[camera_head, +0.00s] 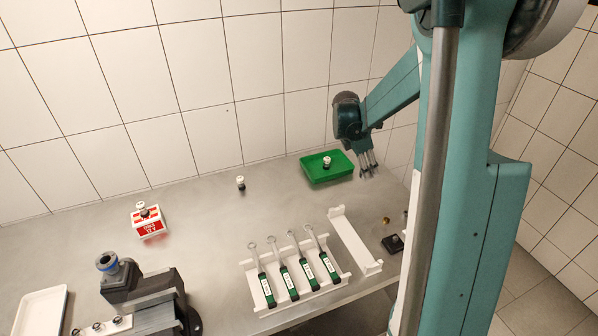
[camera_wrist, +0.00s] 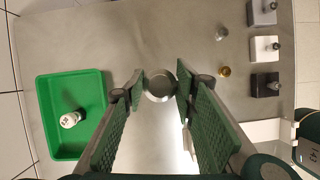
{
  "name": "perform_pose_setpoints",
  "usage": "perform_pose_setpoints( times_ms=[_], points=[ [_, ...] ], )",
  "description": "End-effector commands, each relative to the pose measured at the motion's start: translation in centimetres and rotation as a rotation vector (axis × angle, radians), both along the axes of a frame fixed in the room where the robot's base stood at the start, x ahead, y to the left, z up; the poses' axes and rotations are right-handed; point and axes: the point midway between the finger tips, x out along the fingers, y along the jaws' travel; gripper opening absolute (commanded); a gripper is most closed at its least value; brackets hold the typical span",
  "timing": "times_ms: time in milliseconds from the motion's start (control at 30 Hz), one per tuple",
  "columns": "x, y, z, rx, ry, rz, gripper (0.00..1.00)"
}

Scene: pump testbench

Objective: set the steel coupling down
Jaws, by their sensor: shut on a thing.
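The steel coupling (camera_wrist: 160,85) is a round, shiny grey piece, seen end-on in the wrist view. My gripper (camera_wrist: 161,77) is shut on it, with a green-padded finger on each side. In the head view my gripper (camera_head: 368,167) points down just right of the green tray, and I cannot make out the coupling there. The grey bench top (camera_wrist: 150,35) lies beyond the fingertips. I cannot tell how far the coupling is from the bench.
A green tray (camera_head: 309,175) with a white bottle (camera_head: 327,162) is beside my gripper. A brass piece (camera_wrist: 225,72), a small steel piece (camera_wrist: 222,34) and several small blocks (camera_wrist: 265,48) lie opposite. A tool rack (camera_head: 262,309) stands nearer.

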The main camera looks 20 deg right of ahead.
Motion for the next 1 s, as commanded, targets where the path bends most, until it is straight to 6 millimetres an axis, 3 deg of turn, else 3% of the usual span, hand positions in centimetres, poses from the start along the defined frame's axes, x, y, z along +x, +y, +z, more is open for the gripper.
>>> perform_pose_setpoints(
  times_ms=[267, 467, 667, 1000],
  points=[
    [0.5, 0.4, 0.0, 0.000, 0.000, 0.008, 0.10],
    [2.4, 2.3, 0.1, 0.000, 0.000, 0.037, 0.10],
    [5.6, 5.9, 0.3, 0.000, 0.000, 0.089, 0.10],
    [11.8, 14.2, 0.5, 0.000, -0.001, 0.199, 0.10]
  ],
)
